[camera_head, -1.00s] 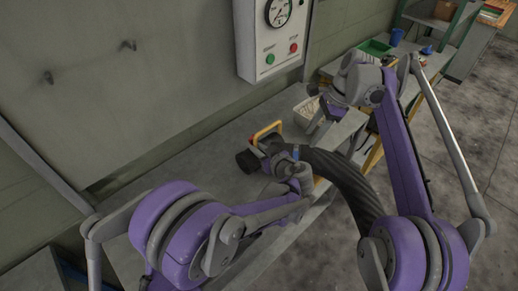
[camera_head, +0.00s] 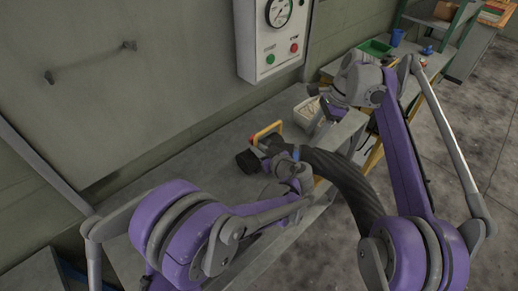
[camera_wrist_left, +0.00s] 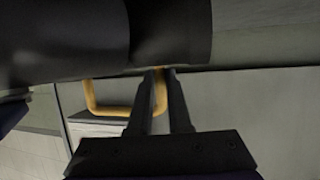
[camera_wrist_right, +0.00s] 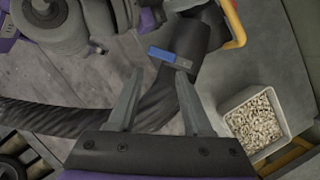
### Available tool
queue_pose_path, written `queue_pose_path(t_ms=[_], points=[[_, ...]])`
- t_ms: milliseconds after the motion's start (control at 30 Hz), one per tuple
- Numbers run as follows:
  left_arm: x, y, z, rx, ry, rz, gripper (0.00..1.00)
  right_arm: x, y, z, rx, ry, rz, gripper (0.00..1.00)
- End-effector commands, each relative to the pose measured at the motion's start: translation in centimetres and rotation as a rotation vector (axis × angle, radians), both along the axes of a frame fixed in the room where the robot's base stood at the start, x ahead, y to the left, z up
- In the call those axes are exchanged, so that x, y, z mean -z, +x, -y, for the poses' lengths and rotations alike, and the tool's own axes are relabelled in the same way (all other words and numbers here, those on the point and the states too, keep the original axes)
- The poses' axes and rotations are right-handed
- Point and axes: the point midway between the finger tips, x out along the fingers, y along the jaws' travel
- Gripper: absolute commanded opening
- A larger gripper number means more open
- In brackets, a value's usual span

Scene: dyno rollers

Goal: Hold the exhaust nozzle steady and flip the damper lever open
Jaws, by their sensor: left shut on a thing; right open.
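The exhaust nozzle (camera_head: 247,161) is a dark cylinder on the end of a thick black ribbed hose, lying over the grey bench. It has a yellow looped handle (camera_head: 266,130), also seen in the left wrist view (camera_wrist_left: 93,102). My left gripper (camera_wrist_left: 163,72) is shut on the handle, close against the dark nozzle body; the exact grip is partly hidden. The blue damper lever (camera_wrist_right: 162,54) lies across the nozzle by a small grey plate. My right gripper (camera_wrist_right: 160,74) is open above the hose, its fingertips just short of the lever, apparently apart from it.
A white bin (camera_wrist_right: 256,122) of small pale pieces stands on the bench beside the nozzle. A wall panel (camera_head: 270,38) with a gauge and green and red buttons hangs behind. The black hose (camera_head: 345,180) curves down between my arms. The left part of the bench is clear.

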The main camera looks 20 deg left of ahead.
Motion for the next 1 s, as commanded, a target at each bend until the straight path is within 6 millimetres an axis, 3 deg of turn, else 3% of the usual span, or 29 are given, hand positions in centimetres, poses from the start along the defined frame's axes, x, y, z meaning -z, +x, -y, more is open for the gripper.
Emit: queue_pose_path(t_ms=[367,400,567,667,1000], points=[[0.0,0.0,0.01,0.0,0.0,0.0,0.0,0.0,0.0,0.0,0.0,0.0,0.0,0.5],[0.0,0.0,0.01,0.0,0.0,0.0,0.0,0.0,0.0,0.0,0.0,0.0,0.0,0.48],[0.0,0.0,0.01,0.0,0.0,0.0,0.0,-0.02,-0.04,-0.05,-0.042,0.006,0.016,0.19],[0.0,0.0,0.01,0.0,0.0,0.0,0.0,-0.05,-0.12,-0.14,-0.146,0.02,0.055,0.01],[-0.01,0.0,0.01,0.0,0.0,0.0,0.0,-0.18,-0.53,-0.75,-0.832,0.104,0.312,0.0]])
